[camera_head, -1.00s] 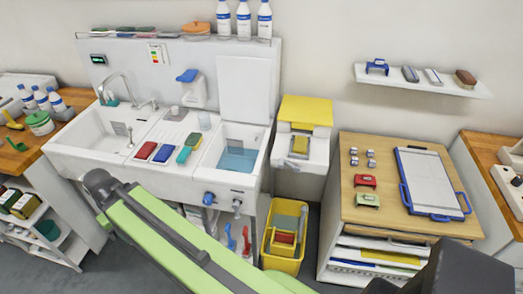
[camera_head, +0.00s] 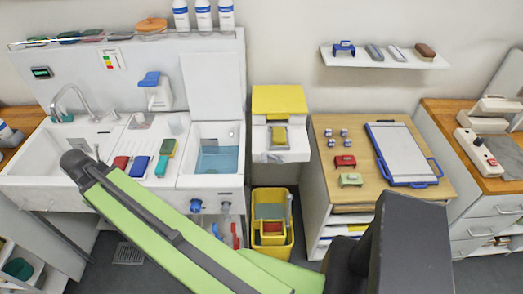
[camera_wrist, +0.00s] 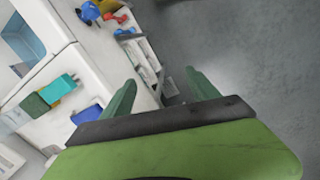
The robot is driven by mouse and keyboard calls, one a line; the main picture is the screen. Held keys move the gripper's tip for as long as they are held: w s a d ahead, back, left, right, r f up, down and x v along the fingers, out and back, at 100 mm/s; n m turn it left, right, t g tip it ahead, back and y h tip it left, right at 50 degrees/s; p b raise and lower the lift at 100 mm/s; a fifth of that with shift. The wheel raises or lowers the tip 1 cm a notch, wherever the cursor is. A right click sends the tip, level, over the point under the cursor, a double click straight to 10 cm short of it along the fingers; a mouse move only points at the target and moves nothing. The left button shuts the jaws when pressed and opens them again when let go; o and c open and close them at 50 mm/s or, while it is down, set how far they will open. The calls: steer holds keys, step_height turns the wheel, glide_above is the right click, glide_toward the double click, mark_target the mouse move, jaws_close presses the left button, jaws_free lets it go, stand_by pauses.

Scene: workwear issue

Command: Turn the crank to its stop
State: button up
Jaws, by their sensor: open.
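I cannot make out a clear crank in either view. A blue round knob (camera_head: 196,206) and a grey fitting (camera_head: 225,209) sit on the front below the right basin; the blue knob also shows at the top of the wrist view (camera_wrist: 89,12). My gripper (camera_wrist: 160,76) shows in the wrist view as two green fingers, spread apart with nothing between them. It hangs beside the sink front, over the floor and lower shelf, apart from the knob. My green arm crosses the lower head view.
A sink with a water-filled basin (camera_head: 217,160) stands left of a yellow-topped unit (camera_head: 279,100). A yellow bucket (camera_head: 287,243) is on the floor below. A wooden-topped cabinet (camera_head: 335,190) holds a blue-framed board (camera_head: 405,155). A worktop with a red-buttoned device (camera_head: 478,150) is at right.

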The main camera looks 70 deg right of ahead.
steer(key=s+d+r+n+g+p, duration=0.1)
steer(key=s+d+r+p, duration=0.15)
steer(key=d, duration=0.75)
steer(key=s+d+r+p, duration=0.1)
steer(key=s+d+r, duration=0.25)
steer(key=d, duration=0.65)
steer(key=n+g+p, duration=0.2)
steer(key=g+p, duration=0.1)
steer(key=p, duration=0.1)
glide_toward(262, 156)
steer(key=shift+h, duration=0.3)
steer(key=b+x, duration=0.2)
steer(key=b, duration=0.3)
steer(key=b+x, duration=0.3)
steer(key=b, duration=0.2)
steer(key=b+x, duration=0.3)
steer(key=b, duration=0.2)
steer(key=shift+s+a+f, duration=0.1)
steer(key=shift+a+f, duration=0.05)
steer(key=shift+a, duration=0.1)
steer(key=shift+s+d+f+b, duration=0.15)
steer(key=shift+s+f+b, duration=0.1)
steer(key=shift+f+b, duration=0.25)
steer(key=shift+r, duration=0.15)
